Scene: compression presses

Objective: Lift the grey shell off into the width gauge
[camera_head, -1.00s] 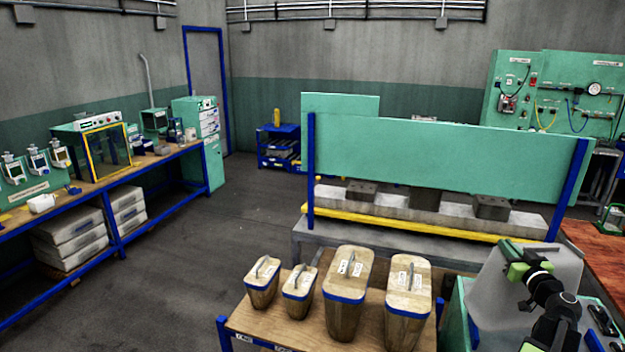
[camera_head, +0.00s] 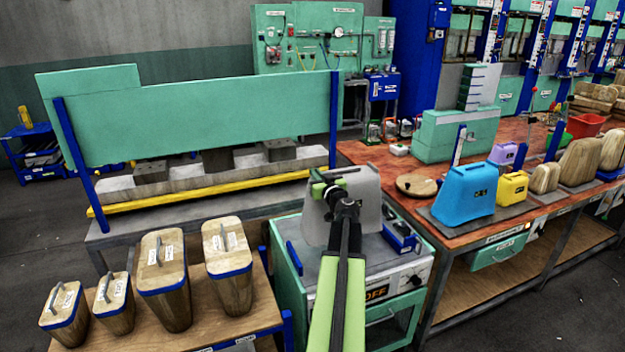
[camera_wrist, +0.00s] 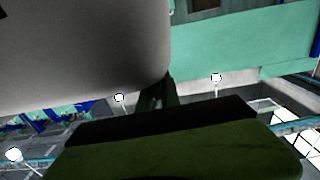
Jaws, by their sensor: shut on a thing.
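The grey shell (camera_head: 368,207) is a tapered, rounded block in front of me, over the teal cabinet. My gripper (camera_head: 328,184) is shut on its upper part. My own arm hides its middle, and I cannot tell whether its base touches the cabinet top. In the wrist view the shell (camera_wrist: 80,60) fills the upper left, with a dark gripper finger (camera_wrist: 160,150) below it. A teal block (camera_head: 455,135) with a stepped upright stands on the red-brown bench at the right; it may be the width gauge, but I read no label.
The bench (camera_head: 400,170) also holds a blue shell (camera_head: 463,193), a yellow one (camera_head: 512,188), a purple one and wooden ones. A round wooden piece (camera_head: 416,185) lies near the teal block. A teal press guard (camera_head: 200,120) stands at left, with wooden boxes (camera_head: 165,275) before it.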

